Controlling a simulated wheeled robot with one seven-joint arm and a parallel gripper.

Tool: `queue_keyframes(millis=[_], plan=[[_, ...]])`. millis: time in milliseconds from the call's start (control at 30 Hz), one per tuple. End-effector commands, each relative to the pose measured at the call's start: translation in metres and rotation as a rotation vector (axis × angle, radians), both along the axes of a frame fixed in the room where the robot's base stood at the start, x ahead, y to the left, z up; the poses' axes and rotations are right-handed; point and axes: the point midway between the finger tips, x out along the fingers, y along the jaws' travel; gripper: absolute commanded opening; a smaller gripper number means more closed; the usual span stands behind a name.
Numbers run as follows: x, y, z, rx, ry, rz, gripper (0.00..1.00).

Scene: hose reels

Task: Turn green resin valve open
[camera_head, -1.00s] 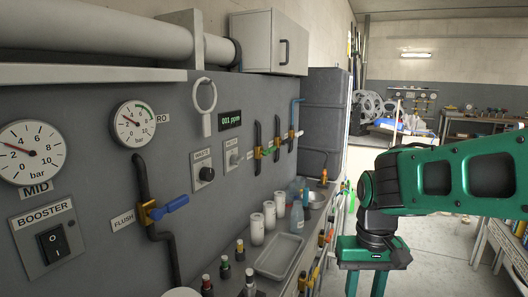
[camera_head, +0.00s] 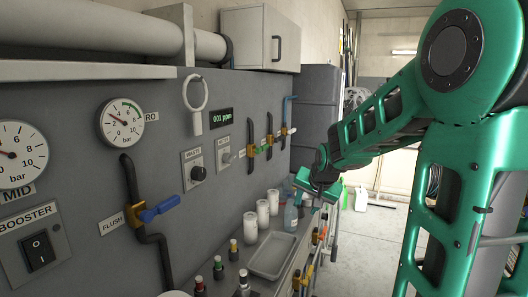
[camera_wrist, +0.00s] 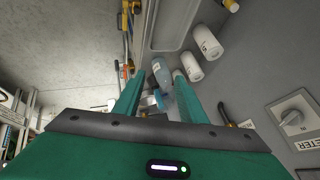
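The valve with the green handle (camera_head: 262,148) is on a black pipe on the grey wall panel, beyond the dial knobs. Its handle looks small and sticks out to the right, roughly level. Its exact angle is hard to tell. My gripper (camera_head: 309,191) is in front of the panel, right of and below this valve and apart from it, over the far part of the bench. In the wrist view my gripper (camera_wrist: 166,98) has its two green fingers spread, with nothing held. A yellow valve body on a dark pipe (camera_wrist: 226,115) shows beside the right finger; its handle is hidden.
A grey tray (camera_head: 272,256) lies nearer. A blue-handled flush valve (camera_head: 160,209) and knobs (camera_head: 198,173) stick out from the panel.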

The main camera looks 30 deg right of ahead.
Motion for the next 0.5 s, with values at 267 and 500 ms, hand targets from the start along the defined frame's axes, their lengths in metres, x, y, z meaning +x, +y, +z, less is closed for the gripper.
queue_keyframes(millis=[267, 500], plan=[[0.175, -0.022, 0.029, 0.211, -0.456, -0.141, 0.38], [0.272, -0.042, 0.056, 0.496, -0.813, -0.243, 0.38]])
